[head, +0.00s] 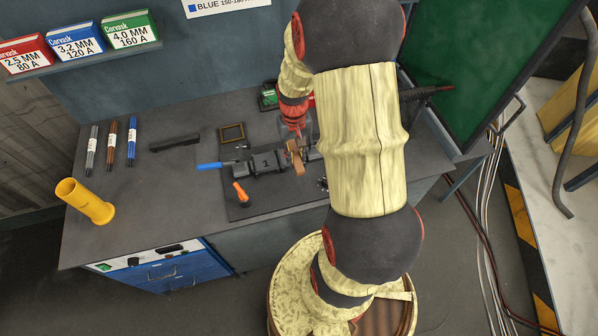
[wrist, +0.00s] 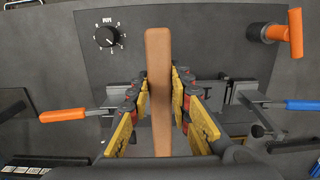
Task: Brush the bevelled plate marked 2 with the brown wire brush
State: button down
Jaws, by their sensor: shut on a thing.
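My gripper (wrist: 161,110) is shut on the brown wooden handle of the wire brush (wrist: 159,75), which lies lengthwise between the yellow finger pads in the wrist view. In the head view the brush (head: 298,163) shows as a short brown piece below my gripper (head: 293,147), over the vise area. Its bristles are hidden. A dark block marked 1 (head: 266,163) sits just left of the brush on the dark mat. The plate marked 2 cannot be made out; my gripper and arm cover that area. I cannot tell whether the brush touches anything.
An orange-handled tool (head: 241,192) and a blue-handled one (head: 210,166) are near the block. A black bar (head: 175,139), several rods (head: 111,145) and a yellow cup (head: 85,201) stand or lie on the left of the table. A dial (wrist: 106,36) shows on the panel.

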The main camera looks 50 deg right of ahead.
jog(key=shift+s+r, duration=0.25)
jog(key=shift+s, duration=0.05)
jog(key=shift+a, duration=0.3)
jog(key=shift+d, duration=0.1)
jog(key=shift+f+b, duration=1.7)
jog(key=shift+f, duration=1.3)
jog(key=shift+f+b, duration=0.3)
jog(key=shift+f, duration=0.25)
jog(key=shift+d, duration=0.1)
